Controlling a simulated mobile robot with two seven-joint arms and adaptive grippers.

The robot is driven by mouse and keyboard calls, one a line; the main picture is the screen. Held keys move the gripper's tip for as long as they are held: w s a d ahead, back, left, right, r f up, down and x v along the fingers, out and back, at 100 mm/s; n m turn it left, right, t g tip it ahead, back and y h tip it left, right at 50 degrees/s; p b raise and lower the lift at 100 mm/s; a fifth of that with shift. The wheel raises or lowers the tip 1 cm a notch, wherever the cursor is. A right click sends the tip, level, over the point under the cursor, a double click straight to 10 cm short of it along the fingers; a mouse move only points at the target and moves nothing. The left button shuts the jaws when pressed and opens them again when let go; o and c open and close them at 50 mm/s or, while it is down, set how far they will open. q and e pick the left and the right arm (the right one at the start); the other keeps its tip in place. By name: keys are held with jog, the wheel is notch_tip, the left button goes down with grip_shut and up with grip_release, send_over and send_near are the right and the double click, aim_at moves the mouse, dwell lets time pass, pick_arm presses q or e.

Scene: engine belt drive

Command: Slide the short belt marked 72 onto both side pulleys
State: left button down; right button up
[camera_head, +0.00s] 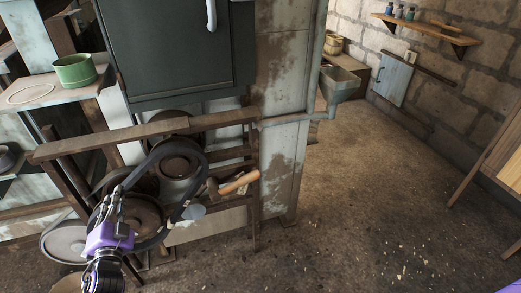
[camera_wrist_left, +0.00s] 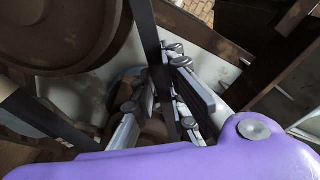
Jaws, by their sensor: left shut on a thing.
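A black belt (camera_head: 203,160) hangs as a large loop in front of the pulleys; no number on it is readable. My left gripper (camera_head: 115,203) is shut on the left part of the loop. In the left wrist view the belt (camera_wrist_left: 152,50) runs as a dark strip down between the fingers (camera_wrist_left: 168,105). Brown pulleys show behind the loop, one upper right (camera_head: 177,160) and one lower (camera_head: 138,214). I cannot tell whether the belt touches either pulley. In the left wrist view a large brown pulley (camera_wrist_left: 50,35) is close, at upper left.
A wooden rail (camera_head: 130,135) crosses above the pulleys. A wooden-handled hammer (camera_head: 238,183) is just right of the loop. A grey wheel (camera_head: 65,241) stands at lower left. A green pot (camera_head: 75,72) and a pale ring (camera_head: 30,93) rest on a shelf.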

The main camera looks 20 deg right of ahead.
pick_arm(q)
jog(key=shift+w+r+b, duration=0.15)
jog(key=shift+w+b, duration=0.25)
jog(key=shift+w, duration=0.45)
jog(key=shift+s, duration=0.1)
jog(key=shift+s+p, duration=0.35)
jog(key=shift+s, duration=0.15)
jog(key=shift+m+t+h+b, duration=0.3)
jog(key=shift+t+h+b, duration=0.15)
jog(key=shift+b, duration=0.35)
